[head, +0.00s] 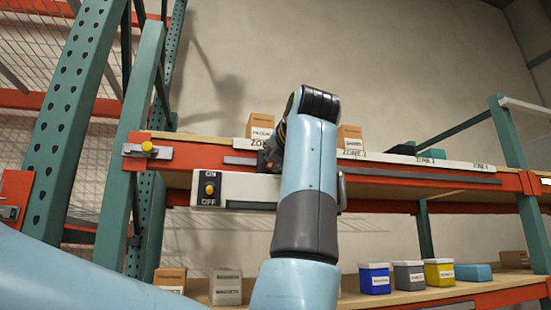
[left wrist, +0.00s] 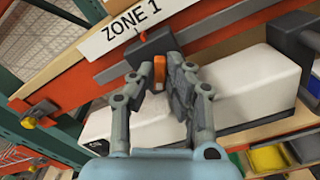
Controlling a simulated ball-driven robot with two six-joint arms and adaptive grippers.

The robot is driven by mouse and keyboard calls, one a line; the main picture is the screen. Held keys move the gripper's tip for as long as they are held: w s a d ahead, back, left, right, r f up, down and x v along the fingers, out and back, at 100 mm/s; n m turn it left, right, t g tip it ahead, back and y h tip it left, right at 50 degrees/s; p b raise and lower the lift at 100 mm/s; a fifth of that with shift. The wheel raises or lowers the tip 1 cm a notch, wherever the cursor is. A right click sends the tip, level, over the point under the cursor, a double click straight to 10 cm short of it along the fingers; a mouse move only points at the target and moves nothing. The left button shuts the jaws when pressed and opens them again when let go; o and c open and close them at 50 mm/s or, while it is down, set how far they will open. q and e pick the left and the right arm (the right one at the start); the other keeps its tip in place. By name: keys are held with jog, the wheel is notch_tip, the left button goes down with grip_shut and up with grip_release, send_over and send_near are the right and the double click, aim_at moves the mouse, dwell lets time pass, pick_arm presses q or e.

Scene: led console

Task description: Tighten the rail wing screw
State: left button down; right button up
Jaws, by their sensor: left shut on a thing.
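The rail wing screw (left wrist: 159,70) is a small orange piece on a dark clamp block (left wrist: 150,48) that sits on the grey rail, just below the ZONE 1 label. In the left wrist view my left gripper (left wrist: 165,75) is shut on the wing screw, with a finger on either side of it. In the head view my left gripper (head: 268,158) is mostly hidden behind my own arm, in front of the shelf edge. The white LED console (head: 245,189) with an ON/OFF switch (head: 210,189) hangs below the rail (head: 400,172). My right gripper is not in view.
A yellow knob (head: 148,147) on a grey bracket is at the left end of the orange beam. Cardboard boxes (head: 260,126) stand on the upper shelf. Blue, grey and yellow bins (head: 439,273) stand on the lower shelf. Green rack posts (head: 75,120) rise at left.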

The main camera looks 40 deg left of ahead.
pick_arm(q)
jog(key=shift+f, duration=0.2)
jog(key=c, duration=1.3)
grip_release()
jog(key=shift+d+r, duration=0.1)
jog(key=shift+d, duration=0.05)
jog(key=shift+c, duration=0.2)
jog(key=shift+r, duration=0.1)
notch_tip(320, 180, up, 10)
